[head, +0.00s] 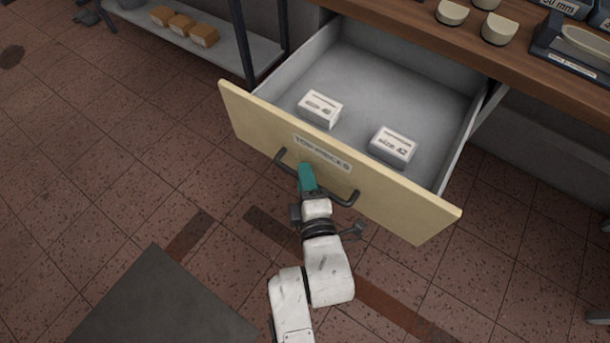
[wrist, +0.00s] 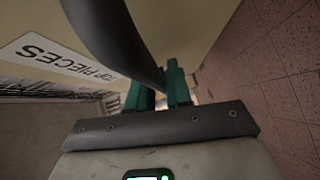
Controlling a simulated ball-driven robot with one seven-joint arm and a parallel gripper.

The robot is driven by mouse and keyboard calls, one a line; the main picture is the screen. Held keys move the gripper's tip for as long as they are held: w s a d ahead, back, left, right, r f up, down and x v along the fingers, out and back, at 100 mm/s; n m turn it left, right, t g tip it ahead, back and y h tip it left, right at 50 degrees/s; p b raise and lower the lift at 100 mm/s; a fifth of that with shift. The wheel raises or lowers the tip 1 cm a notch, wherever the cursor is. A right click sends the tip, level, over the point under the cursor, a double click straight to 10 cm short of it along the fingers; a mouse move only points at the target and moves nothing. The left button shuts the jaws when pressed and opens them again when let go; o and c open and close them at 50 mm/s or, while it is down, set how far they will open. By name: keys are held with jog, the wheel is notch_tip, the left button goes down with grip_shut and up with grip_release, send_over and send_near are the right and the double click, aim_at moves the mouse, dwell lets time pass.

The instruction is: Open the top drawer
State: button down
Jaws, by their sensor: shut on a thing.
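The top drawer (head: 400,202) is pulled well out from under the wooden bench top in the head view. Its pale yellow front bears a label (head: 322,153) that reads "TOP PIECES"; the label also shows in the wrist view (wrist: 62,59). A dark bar handle (head: 343,200) runs across the front. My gripper (head: 307,180), with green fingers, is shut on the handle near its middle. In the wrist view the handle (wrist: 118,40) passes between the green fingers (wrist: 160,90). Two white boxes, one on the left (head: 320,108) and one on the right (head: 393,146), lie inside the drawer.
The wooden bench top (head: 420,40) carries several pale rounded pieces and a dark holder at the right. A low shelf (head: 215,45) with tan blocks stands at the upper left. Tiled floor (head: 100,160) lies open left of the drawer. A grey slab (head: 160,305) shows lower left.

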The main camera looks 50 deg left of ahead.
jog(key=shift+d+f, duration=0.1)
jog(key=c, duration=1.4)
grip_release()
jog(key=v, duration=1)
jog(key=shift+s+d+p, duration=0.2)
jog(key=shift+d+p, duration=0.15)
jog(key=shift+p, duration=0.05)
